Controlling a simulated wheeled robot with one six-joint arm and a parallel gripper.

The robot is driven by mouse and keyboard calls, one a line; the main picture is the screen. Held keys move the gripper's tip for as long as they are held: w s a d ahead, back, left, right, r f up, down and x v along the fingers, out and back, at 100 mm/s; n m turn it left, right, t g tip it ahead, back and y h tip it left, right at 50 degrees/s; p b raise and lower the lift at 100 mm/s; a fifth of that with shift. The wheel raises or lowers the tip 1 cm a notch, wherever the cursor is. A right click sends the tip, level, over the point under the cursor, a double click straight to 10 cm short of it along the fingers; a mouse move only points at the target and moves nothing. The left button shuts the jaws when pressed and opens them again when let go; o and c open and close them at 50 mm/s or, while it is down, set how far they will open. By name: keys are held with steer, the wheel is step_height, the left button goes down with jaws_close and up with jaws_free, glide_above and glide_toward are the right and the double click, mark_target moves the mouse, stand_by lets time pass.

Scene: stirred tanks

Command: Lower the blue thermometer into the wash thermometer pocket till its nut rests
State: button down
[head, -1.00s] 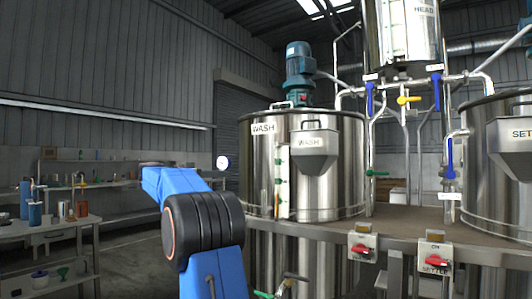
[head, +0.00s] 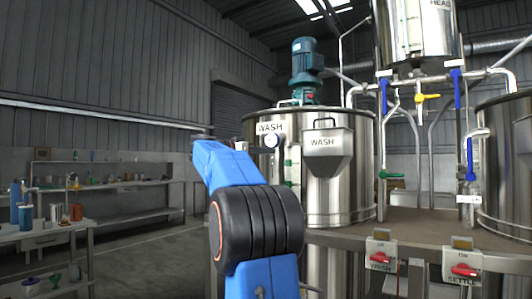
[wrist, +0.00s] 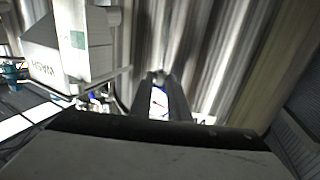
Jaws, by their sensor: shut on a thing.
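The thermometer shows as a white round dial (head: 272,140) in front of the upper left wall of the steel WASH tank (head: 345,190), just below its rim. My gripper (wrist: 165,92) is shut on the thermometer; the dial (wrist: 158,99) shows between the dark fingers in the wrist view. I cannot make out the wash thermometer pocket in either view.
A WASH-marked steel hopper (head: 327,150) hangs on the tank front, close right of the dial. A blue-green motor (head: 305,70) stands above the tank lid. Pipes with coloured valves (head: 420,97) and the settle tank are to the right.

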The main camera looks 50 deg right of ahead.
steer(key=shift+a, duration=0.1)
step_height(320, 180, down, 15)
steer(key=shift+r, duration=0.2)
stand_by(2.3)
steer(key=shift+f, duration=0.1)
stand_by(0.3)
steer(key=c, duration=1.6)
jaws_free()
steer(key=shift+w, duration=0.1)
steer(key=v, duration=1.7)
steer(key=shift+w+a, duration=0.1)
steer(key=shift+a, duration=0.1)
